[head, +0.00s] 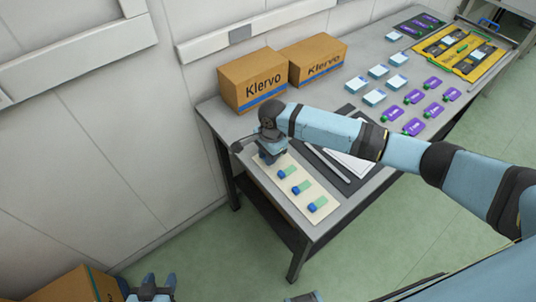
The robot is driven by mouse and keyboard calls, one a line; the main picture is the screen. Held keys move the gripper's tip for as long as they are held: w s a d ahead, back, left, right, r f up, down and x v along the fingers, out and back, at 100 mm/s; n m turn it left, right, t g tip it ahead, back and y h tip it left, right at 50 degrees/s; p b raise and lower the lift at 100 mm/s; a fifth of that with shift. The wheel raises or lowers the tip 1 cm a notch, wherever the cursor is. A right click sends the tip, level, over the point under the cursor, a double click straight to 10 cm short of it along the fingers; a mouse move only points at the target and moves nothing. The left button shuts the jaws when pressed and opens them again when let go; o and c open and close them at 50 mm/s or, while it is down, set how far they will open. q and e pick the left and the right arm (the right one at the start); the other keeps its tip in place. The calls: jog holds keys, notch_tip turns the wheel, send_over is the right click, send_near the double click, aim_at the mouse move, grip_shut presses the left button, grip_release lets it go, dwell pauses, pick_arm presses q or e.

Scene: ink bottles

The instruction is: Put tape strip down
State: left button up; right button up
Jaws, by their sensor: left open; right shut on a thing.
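A cream board (318,195) lies at the near left end of the grey table. Several green tape strips with blue ends rest on it in a row, including one at the near end (318,204), one in the middle (302,187) and one farther back (288,172). My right gripper (270,157) reaches over the far left end of the board and is shut on a tape strip, which the gripper and wrist mostly hide. I cannot tell whether the strip touches the board. My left gripper (150,284) is open and empty, low at the bottom edge, away from the table.
Two Klervo cartons, one at the left (252,80) and one beside it (317,59), stand behind my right gripper. A dark clipboard with paper (350,163) lies beside the board. Several white-blue boxes (374,97), purple packs (413,127) and a yellow tray (443,40) lie farther right.

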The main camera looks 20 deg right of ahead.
jog(key=shift+f, duration=0.3)
jog(key=shift+s+f+p, duration=0.15)
jog(key=shift+f+p, duration=0.1)
jog(key=shift+p, duration=0.05)
jog(key=o, duration=0.7)
jog(key=shift+f, duration=0.2)
jog(key=shift+c, duration=0.2)
jog(key=shift+s, duration=0.15)
jog(key=shift+f, duration=0.1)
jog(key=shift+b, duration=0.3)
notch_tip(320, 180, up, 14)
jog(key=w+d, duration=0.1)
jog(key=shift+f, duration=0.15)
